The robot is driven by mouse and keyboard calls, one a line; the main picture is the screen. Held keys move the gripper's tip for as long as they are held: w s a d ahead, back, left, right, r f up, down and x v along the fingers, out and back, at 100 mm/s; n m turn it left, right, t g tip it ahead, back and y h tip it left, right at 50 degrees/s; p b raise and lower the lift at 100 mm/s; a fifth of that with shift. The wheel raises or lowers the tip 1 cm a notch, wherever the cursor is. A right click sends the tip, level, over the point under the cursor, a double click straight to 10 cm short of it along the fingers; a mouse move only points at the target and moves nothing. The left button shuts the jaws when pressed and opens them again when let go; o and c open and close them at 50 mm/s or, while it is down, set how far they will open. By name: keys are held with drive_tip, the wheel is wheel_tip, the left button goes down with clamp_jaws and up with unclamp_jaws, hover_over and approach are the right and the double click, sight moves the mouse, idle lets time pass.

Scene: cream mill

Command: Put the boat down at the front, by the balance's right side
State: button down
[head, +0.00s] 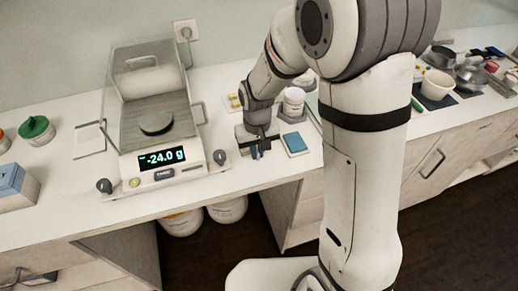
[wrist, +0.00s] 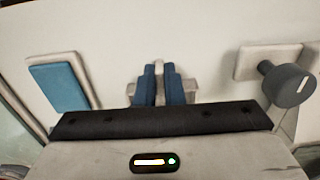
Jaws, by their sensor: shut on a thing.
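My gripper (head: 258,152) is over the counter just right of the balance, close to the front edge. In the wrist view its two blue fingers (wrist: 160,84) are shut on the boat (wrist: 189,87), a small pale grey piece. Only parts of it show between and beside the fingers. Whether it touches the counter is unclear. The balance (head: 166,179) stands to the left with its display reading -24.0 g. A dark knob at its front right corner (head: 220,157) also shows in the wrist view (wrist: 287,84).
A blue pad (head: 295,143) lies just right of my gripper; it is on the left in the wrist view (wrist: 58,86). A white jar (head: 293,101) stands behind. The counter's front edge is close. A green-lidded jar (head: 35,127) is far left.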

drive_tip(key=shift+f, duration=0.1)
drive_tip(key=c, duration=1.5)
unclamp_jaws()
drive_tip(key=shift+c, duration=0.2)
wheel_tip(320, 180, up, 12)
drive_tip(key=s+d+r+m+t, duration=0.1)
drive_tip(key=s+d+r, duration=0.1)
drive_tip(key=s+d, duration=0.5)
drive_tip(key=s+d+r+m+t, duration=0.2)
drive_tip(key=s+d, duration=0.5)
drive_tip(key=s, duration=0.1)
drive_tip(key=shift+r, duration=0.25)
